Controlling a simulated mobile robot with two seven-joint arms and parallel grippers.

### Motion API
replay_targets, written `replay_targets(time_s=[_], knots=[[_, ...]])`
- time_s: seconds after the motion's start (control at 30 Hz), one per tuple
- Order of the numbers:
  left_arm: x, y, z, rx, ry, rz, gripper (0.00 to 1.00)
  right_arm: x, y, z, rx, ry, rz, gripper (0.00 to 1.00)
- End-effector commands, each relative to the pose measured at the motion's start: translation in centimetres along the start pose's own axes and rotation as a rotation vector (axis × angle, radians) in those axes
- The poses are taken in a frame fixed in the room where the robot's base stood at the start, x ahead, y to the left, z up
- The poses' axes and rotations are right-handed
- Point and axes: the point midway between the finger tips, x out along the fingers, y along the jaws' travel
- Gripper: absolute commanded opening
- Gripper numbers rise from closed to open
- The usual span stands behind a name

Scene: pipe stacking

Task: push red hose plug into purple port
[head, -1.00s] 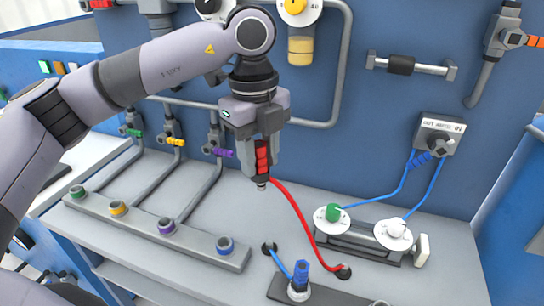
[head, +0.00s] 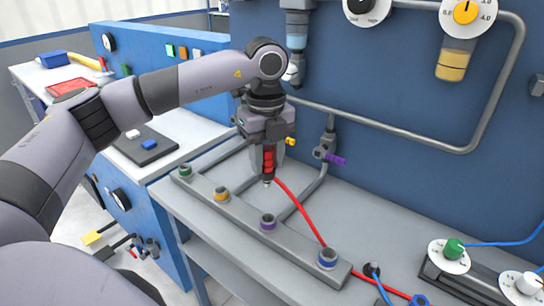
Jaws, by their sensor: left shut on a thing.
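My left gripper (head: 268,160) is shut on the red hose plug (head: 269,158) and holds it upright, tip down. The red hose (head: 300,212) runs from it down to the right across the bench. The purple port (head: 268,221) is on the grey rail (head: 298,250), between the yellow port (head: 222,195) and the blue port (head: 327,258). In the picture the plug's tip is just above the purple port and apart from it; how far behind or in front I cannot tell. My right gripper is not in view.
The green port (head: 185,170) is at the rail's far left end. Grey pipes lead back from the rail to valves on the blue wall; the purple-handled valve (head: 330,155) is right of my gripper. A dial block (head: 480,275) stands at the lower right. A blue hose plug (head: 420,299) is at the bottom edge.

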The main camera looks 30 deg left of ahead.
Motion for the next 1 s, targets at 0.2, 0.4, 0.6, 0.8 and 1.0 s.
replay_targets(time_s=[0.2, 0.4, 0.6, 0.8, 1.0], knots=[[1.7, 0.0, 0.0, -0.001, 0.0, 0.001, 0.0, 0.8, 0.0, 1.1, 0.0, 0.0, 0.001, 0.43], [4.3, 0.0, 0.0, -0.001, 0.0, 0.0, 0.0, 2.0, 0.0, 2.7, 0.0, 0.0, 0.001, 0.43], [7.1, 0.1, 0.0, -0.002, 0.0, 0.0, 0.0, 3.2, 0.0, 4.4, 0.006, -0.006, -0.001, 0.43], [8.8, 0.1, 0.0, -0.002, 0.0, 0.0, 0.0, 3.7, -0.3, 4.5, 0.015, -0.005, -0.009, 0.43], [9.1, 0.0, 0.0, -0.002, 0.0, -0.001, 0.0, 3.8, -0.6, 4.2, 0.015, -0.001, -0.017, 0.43]])
